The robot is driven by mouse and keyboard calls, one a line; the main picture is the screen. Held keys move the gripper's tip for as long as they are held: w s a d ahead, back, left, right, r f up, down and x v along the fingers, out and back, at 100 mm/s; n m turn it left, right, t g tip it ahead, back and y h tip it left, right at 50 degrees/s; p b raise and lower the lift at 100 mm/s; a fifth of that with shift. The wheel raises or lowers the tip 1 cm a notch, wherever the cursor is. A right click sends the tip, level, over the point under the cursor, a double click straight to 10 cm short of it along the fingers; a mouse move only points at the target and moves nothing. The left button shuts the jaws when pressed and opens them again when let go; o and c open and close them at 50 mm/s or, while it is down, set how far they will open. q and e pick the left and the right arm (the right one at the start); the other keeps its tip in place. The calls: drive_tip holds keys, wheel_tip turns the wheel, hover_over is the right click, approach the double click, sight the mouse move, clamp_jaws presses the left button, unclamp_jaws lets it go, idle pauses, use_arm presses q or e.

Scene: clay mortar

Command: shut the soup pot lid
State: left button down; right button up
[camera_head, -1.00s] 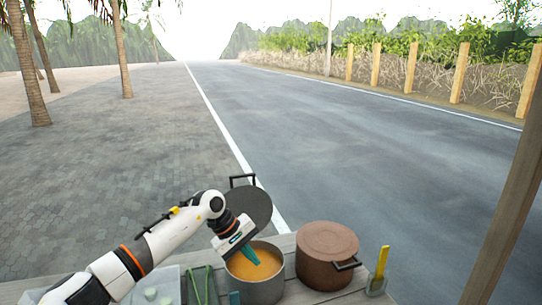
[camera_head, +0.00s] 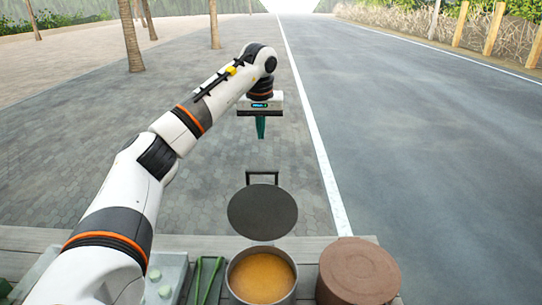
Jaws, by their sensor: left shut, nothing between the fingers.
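The soup pot (camera_head: 232,290) stands open at the front of the wooden table, with orange soup (camera_head: 262,277) inside. Its dark round lid (camera_head: 262,212) stands raised behind the pot's far rim, with a handle (camera_head: 262,174) at its far edge. My left gripper (camera_head: 260,136) is shut and empty, its teal fingers pointing down. In the picture it is above and beyond the lid handle, apart from it. My right gripper is not in view.
The table's far edge runs behind the pots.

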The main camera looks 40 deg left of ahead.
use_arm(q)
wheel_tip(320, 180, down, 8)
drive_tip(key=s+d+p, duration=0.1)
drive_tip(key=s+p, duration=0.1)
drive_tip(key=p, duration=0.1)
drive_tip(key=shift+d+f+p, duration=0.2)
drive_tip(key=shift+p, duration=0.2)
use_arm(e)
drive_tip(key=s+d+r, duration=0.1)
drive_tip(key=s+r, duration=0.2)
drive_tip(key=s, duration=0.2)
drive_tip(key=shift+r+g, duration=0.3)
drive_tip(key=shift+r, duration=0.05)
use_arm(q)
drive_tip(key=shift+d, duration=0.1)
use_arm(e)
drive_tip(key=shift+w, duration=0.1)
